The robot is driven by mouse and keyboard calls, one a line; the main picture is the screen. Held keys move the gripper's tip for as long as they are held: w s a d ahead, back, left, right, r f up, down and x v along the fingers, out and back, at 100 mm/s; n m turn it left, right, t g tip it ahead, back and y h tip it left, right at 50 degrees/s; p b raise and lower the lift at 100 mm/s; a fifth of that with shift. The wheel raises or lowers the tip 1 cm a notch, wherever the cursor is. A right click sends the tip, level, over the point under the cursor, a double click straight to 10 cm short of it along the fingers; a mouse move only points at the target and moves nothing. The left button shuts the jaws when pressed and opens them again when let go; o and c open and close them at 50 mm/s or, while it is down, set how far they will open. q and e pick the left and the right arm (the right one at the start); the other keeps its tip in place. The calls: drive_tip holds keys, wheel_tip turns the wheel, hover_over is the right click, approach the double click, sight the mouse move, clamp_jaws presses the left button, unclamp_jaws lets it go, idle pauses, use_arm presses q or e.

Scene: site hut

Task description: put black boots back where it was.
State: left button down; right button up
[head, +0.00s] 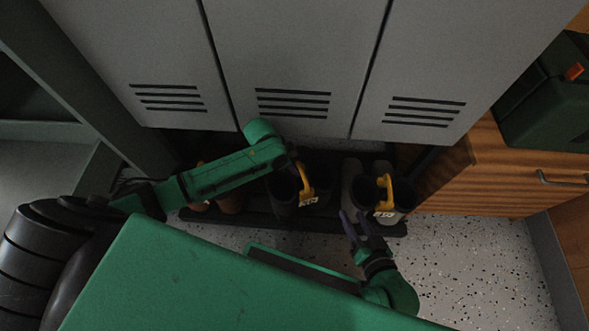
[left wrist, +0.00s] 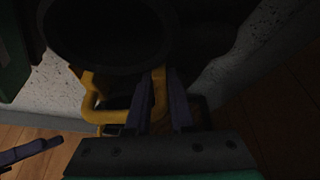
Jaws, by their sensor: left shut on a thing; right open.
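The black boots (head: 284,194) are in the middle of the head view, upright, with a yellow loop (head: 305,182) and a pale tag. My left gripper (head: 296,162) is at the loop, its fingers mostly hidden by my arm. In the left wrist view its fingers (left wrist: 165,103) are shut on the yellow loop (left wrist: 98,103), beside a dark round boot opening (left wrist: 105,30). The boots are over or on the black boot tray (head: 335,225); I cannot tell whether they touch it. My right gripper (head: 353,222) is open and empty, near the tray's front right.
Grey boots (head: 352,180) with a yellow loop (head: 386,187) stand at the tray's right. Brown boots (head: 231,203) stand at its left. Grey lockers (head: 290,60) rise behind. A wooden cabinet (head: 490,175) is at right. Speckled floor (head: 480,260) is clear at front right.

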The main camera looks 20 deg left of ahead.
use_arm(q)
drive_tip(key=shift+f, duration=0.3)
wheel_tip(320, 180, down, 3)
drive_tip(key=b, duration=0.4)
drive_tip(key=shift+s+r, duration=0.1)
drive_tip(key=shift+r, duration=0.25)
use_arm(e)
drive_tip(key=shift+t, duration=0.6)
drive_tip(key=f, duration=0.5)
drive_tip(key=shift+s+f, duration=0.15)
drive_tip(key=shift+s, duration=0.1)
use_arm(q)
drive_tip(key=c, duration=0.8)
unclamp_jaws()
drive_tip(key=shift+s, duration=0.1)
